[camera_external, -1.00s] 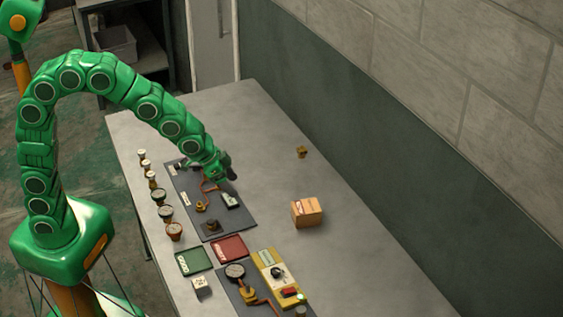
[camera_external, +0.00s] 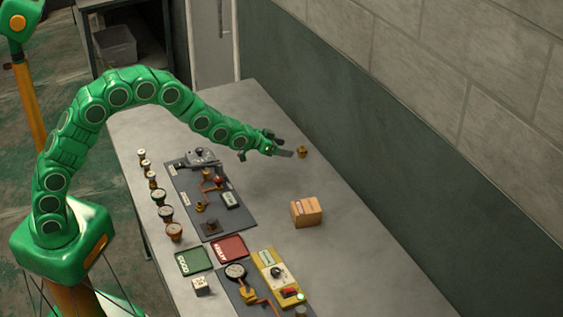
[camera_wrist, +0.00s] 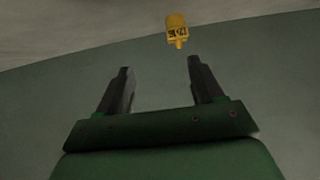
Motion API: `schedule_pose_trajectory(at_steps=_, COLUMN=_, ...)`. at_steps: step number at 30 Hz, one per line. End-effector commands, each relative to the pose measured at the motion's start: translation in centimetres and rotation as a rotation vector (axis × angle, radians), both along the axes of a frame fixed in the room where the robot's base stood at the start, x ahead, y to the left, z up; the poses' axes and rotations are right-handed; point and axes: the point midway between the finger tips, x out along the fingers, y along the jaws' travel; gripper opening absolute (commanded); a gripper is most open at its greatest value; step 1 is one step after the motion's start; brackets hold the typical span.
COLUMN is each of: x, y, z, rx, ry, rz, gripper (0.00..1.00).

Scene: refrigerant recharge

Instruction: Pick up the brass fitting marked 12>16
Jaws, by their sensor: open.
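A small brass fitting (camera_external: 302,152) lies alone on the grey table near the wall. In the wrist view the brass fitting (camera_wrist: 177,30) shows dark markings on its face, too small for me to read surely. My gripper (camera_external: 287,152) is just left of the fitting in the external view, apart from it. In the wrist view my gripper (camera_wrist: 160,70) has its two dark fingers spread with nothing between them. The fitting is beyond the fingertips, above and slightly right of the middle.
A cardboard box (camera_external: 306,212) stands on the table. A dark mat (camera_external: 237,217) holds fittings and parts, with several gauges (camera_external: 158,196) along its left. A green tray (camera_external: 194,261), a red tray (camera_external: 229,249) and a yellow device (camera_external: 280,275) are at the front. The wall borders the table's right.

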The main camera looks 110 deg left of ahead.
Motion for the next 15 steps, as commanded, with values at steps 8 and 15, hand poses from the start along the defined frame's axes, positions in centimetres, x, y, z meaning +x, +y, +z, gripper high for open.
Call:
schedule_pose_trajectory(at_steps=8, x=-0.7, y=2.8, z=-1.0, rx=0.030, ry=-0.031, rz=0.027, gripper=0.67)
schedule_pose_trajectory(at_steps=15, x=0.2, y=3.7, z=-1.7, rx=0.030, ry=-0.031, rz=0.026, gripper=0.67)
